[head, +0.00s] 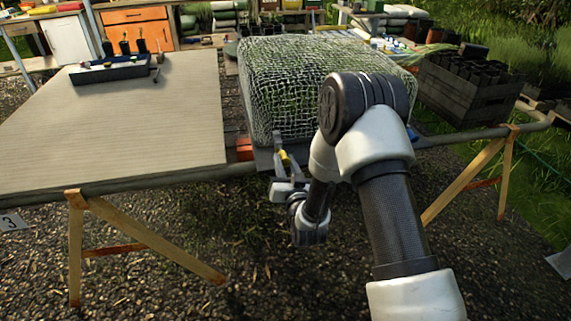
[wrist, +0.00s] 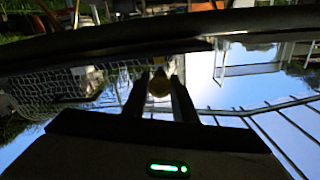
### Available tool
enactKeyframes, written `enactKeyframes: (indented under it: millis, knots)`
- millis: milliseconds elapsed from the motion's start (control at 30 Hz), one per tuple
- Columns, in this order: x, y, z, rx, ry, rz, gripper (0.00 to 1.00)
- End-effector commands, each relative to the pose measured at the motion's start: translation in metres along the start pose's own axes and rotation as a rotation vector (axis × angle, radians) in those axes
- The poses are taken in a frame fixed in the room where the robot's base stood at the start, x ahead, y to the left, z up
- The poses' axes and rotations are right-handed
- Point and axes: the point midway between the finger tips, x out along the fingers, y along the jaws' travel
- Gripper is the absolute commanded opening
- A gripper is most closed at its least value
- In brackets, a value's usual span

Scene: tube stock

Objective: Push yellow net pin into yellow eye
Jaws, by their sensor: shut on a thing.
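My gripper (head: 283,168) is shut on the yellow net pin (head: 286,159), at the near left edge of the net-covered block. In the wrist view the round yellow end of the pin (wrist: 159,86) sits between the two dark fingers of my gripper (wrist: 159,92). The pale green net (head: 285,95) drapes over a box-shaped block and also shows in the wrist view (wrist: 45,92). I cannot make out the yellow eye clearly. It is hidden or too small near the pin, so I cannot tell whether the pin touches it.
A bare board (head: 150,130) lies on the table to the left, with a dark tray (head: 110,71) at its back. An orange block (head: 244,149) is left of my gripper. A crate of black pots (head: 465,85) stands at the right. Trestle legs (head: 145,250) stand below.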

Motion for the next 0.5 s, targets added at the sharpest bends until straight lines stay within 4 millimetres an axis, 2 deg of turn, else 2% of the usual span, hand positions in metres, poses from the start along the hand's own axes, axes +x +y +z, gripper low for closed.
enactKeyframes:
  millis: [500]
  knots:
    - [0.013,0.0,-0.001,0.0,0.001,0.0,0.02]
